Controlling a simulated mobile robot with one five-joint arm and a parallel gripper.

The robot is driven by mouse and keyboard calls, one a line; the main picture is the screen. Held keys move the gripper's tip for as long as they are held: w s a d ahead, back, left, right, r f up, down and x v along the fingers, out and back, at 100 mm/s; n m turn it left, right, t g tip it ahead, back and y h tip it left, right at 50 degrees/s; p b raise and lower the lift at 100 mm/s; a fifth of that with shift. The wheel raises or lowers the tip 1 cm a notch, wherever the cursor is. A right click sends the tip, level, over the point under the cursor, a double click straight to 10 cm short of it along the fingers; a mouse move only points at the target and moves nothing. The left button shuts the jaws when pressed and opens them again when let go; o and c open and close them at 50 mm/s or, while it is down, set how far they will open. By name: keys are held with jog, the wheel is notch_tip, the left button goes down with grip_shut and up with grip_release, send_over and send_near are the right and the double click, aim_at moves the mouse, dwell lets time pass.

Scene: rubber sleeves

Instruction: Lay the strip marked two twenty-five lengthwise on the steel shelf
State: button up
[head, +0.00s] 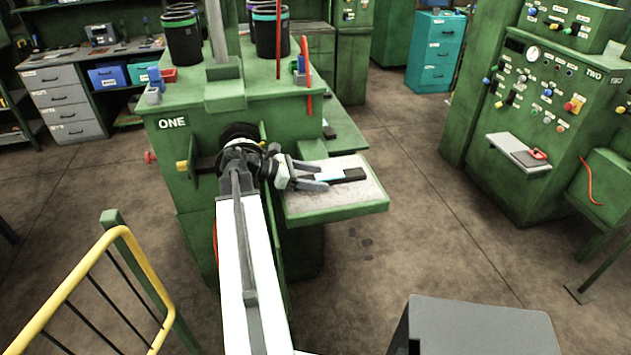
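A dark strip (350,175) with a pale, light-blue-tinged patch near its middle lies on, or just above, the pale steel shelf (345,200) at the front of the green machine marked ONE. It runs roughly left to right across the shelf. Any number on it is too small to read. My gripper (323,178) is at the strip's left end, over the left part of the shelf. Its two dark fingers are spread apart, one on the far side and one on the near side. I see nothing clamped between them. Part of the strip's left end is hard to make out.
Machine TWO (560,95) stands at right, with a small ledge (515,152) holding a red-handled item (538,155). Dark canisters (181,38) stand on machine ONE (200,135). A yellow railing (65,290) is at lower left, a grey box (480,328) at lower right. Floor between the machines is clear.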

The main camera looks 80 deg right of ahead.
jog(key=p+v, duration=0.3)
jog(key=v, duration=0.4)
jog(key=shift+w+r, duration=0.15)
jog(key=shift+r, duration=0.1)
jog(key=shift+w+a, duration=0.1)
jog(key=shift+w, duration=0.1)
